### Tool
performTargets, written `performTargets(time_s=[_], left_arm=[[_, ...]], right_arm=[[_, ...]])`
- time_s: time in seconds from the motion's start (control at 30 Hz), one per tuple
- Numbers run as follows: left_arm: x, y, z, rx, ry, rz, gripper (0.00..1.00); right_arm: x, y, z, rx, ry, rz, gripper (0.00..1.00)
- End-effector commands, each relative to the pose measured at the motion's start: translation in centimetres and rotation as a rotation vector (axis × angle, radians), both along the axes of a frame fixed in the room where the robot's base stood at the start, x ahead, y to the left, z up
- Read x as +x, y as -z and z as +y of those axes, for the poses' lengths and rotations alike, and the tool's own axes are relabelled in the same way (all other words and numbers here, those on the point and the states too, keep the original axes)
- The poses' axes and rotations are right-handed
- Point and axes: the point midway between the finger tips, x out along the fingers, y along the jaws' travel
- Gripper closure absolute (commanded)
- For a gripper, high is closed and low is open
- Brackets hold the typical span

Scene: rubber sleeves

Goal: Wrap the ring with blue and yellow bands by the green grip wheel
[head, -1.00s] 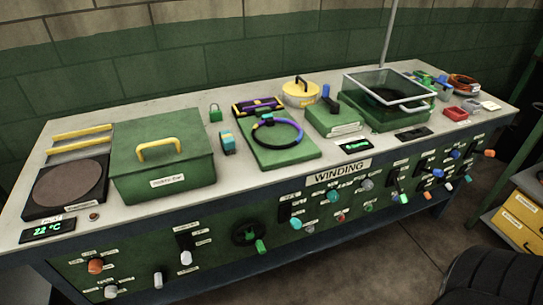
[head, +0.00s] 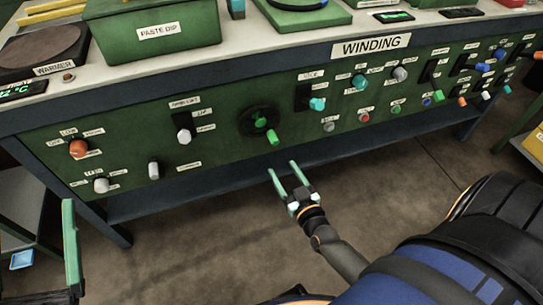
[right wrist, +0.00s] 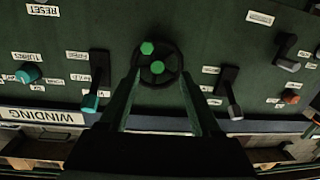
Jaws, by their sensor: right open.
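The grip wheel is a dark disc (head: 248,128) on the bench's green front panel, with a green hub and a green grip (head: 272,137). My right gripper (head: 282,168) is open and empty, in front of the panel and below the wheel in the head view. In the right wrist view, its fingers (right wrist: 160,76) appear on either side of the wheel (right wrist: 157,80); contact is not visible. A dark ring (head: 296,4) on the green board is cut off by the top edge; its bands cannot be made out. A green finger, apparently my left gripper's (head: 71,245), stands at lower left.
Knobs and levers flank the wheel, including a teal knob (head: 317,104) and a white one (head: 184,136). The paste dip box (head: 155,25) and warmer (head: 35,47) sit on the bench. Open floor lies below the panel.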

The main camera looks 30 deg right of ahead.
Motion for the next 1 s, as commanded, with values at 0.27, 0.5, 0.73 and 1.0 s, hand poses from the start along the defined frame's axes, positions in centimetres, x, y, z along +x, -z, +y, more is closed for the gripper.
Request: performTargets(time_s=[0.27, 0.5, 0.73, 1.0], left_arm=[[-2.4, -1.5, -0.5, 0.001, 0.033, -0.158, 0.14], [-3.8, -2.2, -0.7, -0.002, 0.056, -0.235, 0.14], [-3.7, -0.6, -0.8, -0.016, 0.07, -0.22, 0.14], [-3.6, 0.4, -0.9, -0.028, 0.081, -0.21, 0.14]], right_arm=[[1.0, 1.5, -2.3, -0.018, 0.08, -0.058, 0.35], [4.5, 1.5, -3.1, -0.019, 0.079, -0.061, 0.35], [9.1, 1.6, -4.2, -0.016, 0.079, -0.059, 0.35], [12.2, 1.5, -5.0, -0.019, 0.077, -0.056, 0.35]])
